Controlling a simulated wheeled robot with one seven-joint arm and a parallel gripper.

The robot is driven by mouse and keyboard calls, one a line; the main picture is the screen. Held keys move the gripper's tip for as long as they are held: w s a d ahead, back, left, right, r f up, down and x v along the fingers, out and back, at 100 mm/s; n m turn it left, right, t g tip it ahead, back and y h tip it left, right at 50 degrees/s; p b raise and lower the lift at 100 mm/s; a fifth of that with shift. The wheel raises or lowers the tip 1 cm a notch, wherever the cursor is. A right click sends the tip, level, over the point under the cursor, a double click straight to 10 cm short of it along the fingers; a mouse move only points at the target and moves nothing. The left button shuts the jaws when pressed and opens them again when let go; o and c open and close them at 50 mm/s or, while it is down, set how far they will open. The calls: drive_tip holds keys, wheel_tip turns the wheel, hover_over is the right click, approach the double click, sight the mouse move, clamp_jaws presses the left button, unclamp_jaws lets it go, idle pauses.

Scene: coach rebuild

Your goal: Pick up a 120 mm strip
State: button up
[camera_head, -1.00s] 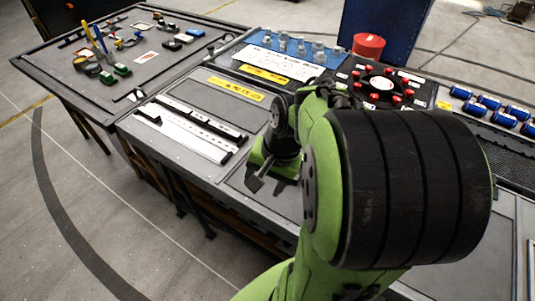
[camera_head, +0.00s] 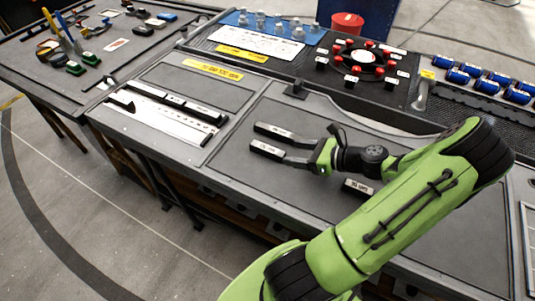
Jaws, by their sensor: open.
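Two short dark strips with white end labels, an upper strip (camera_head: 274,132) and a lower strip (camera_head: 267,149), lie on the dark work surface (camera_head: 245,175) left of my gripper. A third short labelled strip (camera_head: 358,188) lies below my wrist, partly beside the arm. The labels are too small to read surely, so I cannot tell which strip is 120 mm. My gripper (camera_head: 291,152) is open, pointing left, its fingertips close to the right ends of the two left strips. I cannot tell whether they touch. Nothing is clearly held.
A steel rule (camera_head: 160,122) and a long dark bar (camera_head: 178,104) lie on the panel at left. Behind are a round fixture with red knobs (camera_head: 362,57), a red tub (camera_head: 347,22) and several blue cylinders (camera_head: 487,86). The surface's lower right is clear.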

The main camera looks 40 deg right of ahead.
sight(272, 150)
drive_tip(key=b+x, duration=0.3)
drive_tip(key=x, duration=0.6)
drive_tip(key=shift+f, duration=0.1)
drive_tip(key=shift+s, duration=0.1)
drive_tip(key=c, duration=1.1)
